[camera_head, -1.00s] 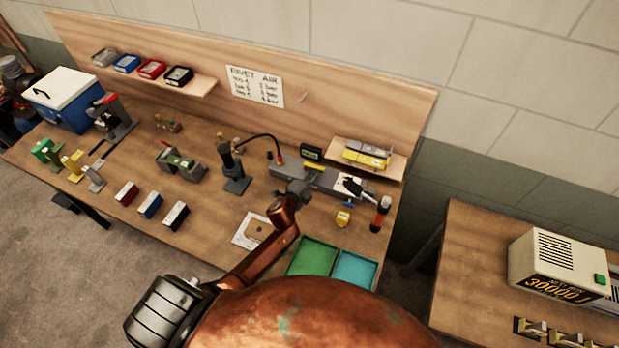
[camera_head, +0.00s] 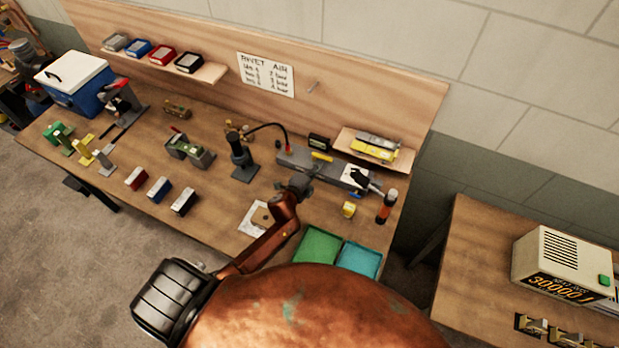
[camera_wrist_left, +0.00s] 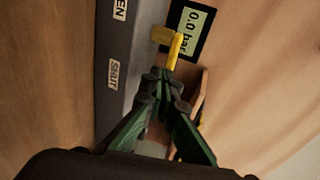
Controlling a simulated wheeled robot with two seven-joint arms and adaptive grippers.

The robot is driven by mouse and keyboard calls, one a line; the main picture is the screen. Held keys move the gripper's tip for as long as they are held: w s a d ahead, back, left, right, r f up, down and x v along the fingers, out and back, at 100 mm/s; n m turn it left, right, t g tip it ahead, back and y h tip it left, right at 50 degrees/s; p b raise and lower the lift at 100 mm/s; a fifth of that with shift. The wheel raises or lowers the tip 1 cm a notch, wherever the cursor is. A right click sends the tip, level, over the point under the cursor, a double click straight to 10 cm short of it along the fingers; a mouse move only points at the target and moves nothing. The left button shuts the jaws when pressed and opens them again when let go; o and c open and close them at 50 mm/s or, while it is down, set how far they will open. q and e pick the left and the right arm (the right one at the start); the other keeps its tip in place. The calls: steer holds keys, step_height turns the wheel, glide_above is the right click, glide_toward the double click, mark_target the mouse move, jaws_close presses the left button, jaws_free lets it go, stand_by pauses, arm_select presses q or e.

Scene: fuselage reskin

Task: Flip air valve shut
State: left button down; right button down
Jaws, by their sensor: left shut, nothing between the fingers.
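The air valve's yellow lever (camera_head: 321,157) sits on a grey bar (camera_head: 293,155) at the back of the bench. In the left wrist view the lever (camera_wrist_left: 175,50) is just beyond my fingertips; whether they touch it I cannot tell. The labels SHUT (camera_wrist_left: 114,75) and a partly cut-off OPEN (camera_wrist_left: 120,9) are on the grey bar. A small gauge (camera_head: 319,141) behind it reads 0.0 bar in the left wrist view (camera_wrist_left: 193,28). My left gripper (camera_head: 303,180) is shut and empty at the bar, also shown in the wrist view (camera_wrist_left: 168,76). My right gripper is not in view.
A black stand (camera_head: 241,160) with a hose is left of the bar. A small shelf with yellow items (camera_head: 375,150) is to its right.

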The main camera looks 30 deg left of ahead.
arm_select(q)
steer(key=v, duration=1.2)
steer(key=shift+s+d, duration=0.2)
steer(key=shift+d, duration=0.4)
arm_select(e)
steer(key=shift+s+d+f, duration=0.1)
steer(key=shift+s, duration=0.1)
arm_select(q)
steer(key=shift+f, duration=0.2)
